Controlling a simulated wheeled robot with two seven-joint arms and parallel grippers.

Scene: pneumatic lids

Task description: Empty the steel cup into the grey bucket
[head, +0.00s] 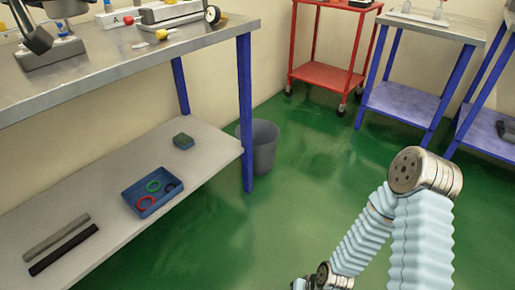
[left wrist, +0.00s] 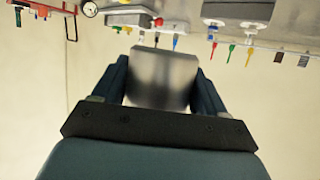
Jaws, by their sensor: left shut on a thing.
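The steel cup (left wrist: 162,80) is between the two dark fingers of my left gripper (left wrist: 160,88) in the left wrist view, and the gripper is shut on it. I see the cup's smooth grey side; its opening and contents cannot be made out. The grey bucket (head: 264,150) stands on the green floor in the head view, behind and partly hidden by a blue bench leg. The cup and my left gripper cannot be made out in the head view. My right gripper is not clearly visible.
A red trolley (head: 325,75) and blue-legged tables stand behind. The floor (head: 270,230) before the bucket is clear.

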